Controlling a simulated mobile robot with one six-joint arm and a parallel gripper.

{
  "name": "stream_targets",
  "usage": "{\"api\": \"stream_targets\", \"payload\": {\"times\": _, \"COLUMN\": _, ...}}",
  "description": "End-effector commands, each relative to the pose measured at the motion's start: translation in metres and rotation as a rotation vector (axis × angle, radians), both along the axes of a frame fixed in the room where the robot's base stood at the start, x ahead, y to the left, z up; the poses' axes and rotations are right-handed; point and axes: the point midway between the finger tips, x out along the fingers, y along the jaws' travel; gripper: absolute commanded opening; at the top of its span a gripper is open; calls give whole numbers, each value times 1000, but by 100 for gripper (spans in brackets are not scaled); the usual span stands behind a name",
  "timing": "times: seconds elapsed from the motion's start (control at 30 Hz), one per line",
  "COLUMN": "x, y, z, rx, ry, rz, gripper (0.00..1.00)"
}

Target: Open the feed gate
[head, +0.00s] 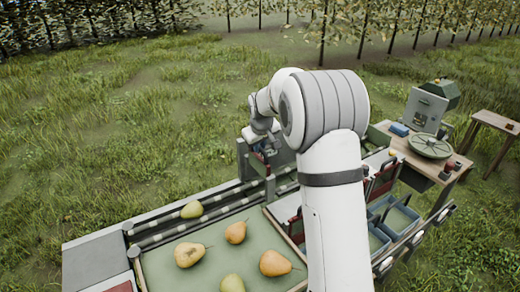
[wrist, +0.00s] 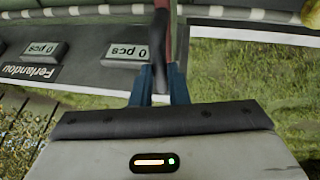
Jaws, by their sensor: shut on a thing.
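The feed gate (head: 242,160) appears in the head view as a grey upright frame at the far end of the roller lane, partly hidden by my arm. My gripper (head: 264,146) is at the gate, its fingers small and partly covered there. In the wrist view the blue fingers of my gripper (wrist: 160,88) are closed around a dark upright handle (wrist: 159,40) with a red strip beside it. Whether the gate panel is raised or lowered cannot be told. A yellow-green pear (head: 191,209) lies on the rollers (head: 165,226) before the gate.
Several pears lie on the green sorting tray (head: 170,270) in front. Blue crates (head: 402,218) stand to the right of my arm. A wooden table (head: 455,172) behind them holds a round green disc (head: 430,146) and a grey box. Grass lies open at left.

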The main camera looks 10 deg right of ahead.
Motion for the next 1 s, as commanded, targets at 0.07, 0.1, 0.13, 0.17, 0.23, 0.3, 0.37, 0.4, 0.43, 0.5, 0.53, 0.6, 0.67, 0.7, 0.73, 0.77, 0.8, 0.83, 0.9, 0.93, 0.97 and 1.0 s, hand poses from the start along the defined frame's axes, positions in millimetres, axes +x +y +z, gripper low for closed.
{"api": "stream_targets", "payload": {"times": 0.07, "x": 0, "y": 0, "z": -1, "rx": 0, "ry": 0, "rz": 0, "gripper": 0}}
{"api": "stream_targets", "payload": {"times": 0.1, "x": 0, "y": 0, "z": -1, "rx": 0, "ry": 1, "rz": 0, "gripper": 0}}
{"api": "stream_targets", "payload": {"times": 0.13, "x": 0, "y": 0, "z": -1, "rx": 0, "ry": 1, "rz": 0, "gripper": 0}}
{"api": "stream_targets", "payload": {"times": 0.17, "x": 0, "y": 0, "z": -1, "rx": 0, "ry": 1, "rz": 0, "gripper": 17}}
{"api": "stream_targets", "payload": {"times": 0.23, "x": 0, "y": -1, "z": -1, "rx": 0, "ry": 2, "rz": -1, "gripper": 22}}
{"api": "stream_targets", "payload": {"times": 0.3, "x": 0, "y": -1, "z": -1, "rx": 0, "ry": 2, "rz": -1, "gripper": 28}}
{"api": "stream_targets", "payload": {"times": 0.37, "x": 0, "y": -2, "z": -2, "rx": 0, "ry": 2, "rz": -1, "gripper": 33}}
{"api": "stream_targets", "payload": {"times": 0.4, "x": 0, "y": -2, "z": -2, "rx": 0, "ry": 2, "rz": -1, "gripper": 36}}
{"api": "stream_targets", "payload": {"times": 0.43, "x": 0, "y": -2, "z": -2, "rx": 0, "ry": 2, "rz": -1, "gripper": 36}}
{"api": "stream_targets", "payload": {"times": 0.5, "x": 0, "y": -2, "z": -2, "rx": 0, "ry": 2, "rz": -1, "gripper": 36}}
{"api": "stream_targets", "payload": {"times": 0.53, "x": 0, "y": -1, "z": -2, "rx": 0, "ry": 2, "rz": -1, "gripper": 36}}
{"api": "stream_targets", "payload": {"times": 0.6, "x": 0, "y": -1, "z": -2, "rx": 0, "ry": 2, "rz": -1, "gripper": 36}}
{"api": "stream_targets", "payload": {"times": 0.67, "x": -1, "y": -1, "z": 0, "rx": 0, "ry": 1, "rz": -1, "gripper": 36}}
{"api": "stream_targets", "payload": {"times": 0.7, "x": -2, "y": -1, "z": 2, "rx": 0, "ry": 0, "rz": -1, "gripper": 36}}
{"api": "stream_targets", "payload": {"times": 0.73, "x": -3, "y": -1, "z": 5, "rx": 0, "ry": 0, "rz": -1, "gripper": 36}}
{"api": "stream_targets", "payload": {"times": 0.77, "x": -4, "y": -1, "z": 8, "rx": 0, "ry": 0, "rz": -1, "gripper": 36}}
{"api": "stream_targets", "payload": {"times": 0.8, "x": -7, "y": -1, "z": 13, "rx": 0, "ry": -1, "rz": -1, "gripper": 36}}
{"api": "stream_targets", "payload": {"times": 0.83, "x": -9, "y": -1, "z": 18, "rx": -1, "ry": -3, "rz": -1, "gripper": 36}}
{"api": "stream_targets", "payload": {"times": 0.9, "x": -14, "y": 0, "z": 29, "rx": -1, "ry": -3, "rz": -1, "gripper": 36}}
{"api": "stream_targets", "payload": {"times": 0.93, "x": -16, "y": 0, "z": 34, "rx": -1, "ry": -3, "rz": -1, "gripper": 36}}
{"api": "stream_targets", "payload": {"times": 0.97, "x": -19, "y": 0, "z": 38, "rx": 0, "ry": -1, "rz": -1, "gripper": 36}}
{"api": "stream_targets", "payload": {"times": 1.0, "x": -22, "y": 0, "z": 44, "rx": -1, "ry": -3, "rz": -1, "gripper": 36}}
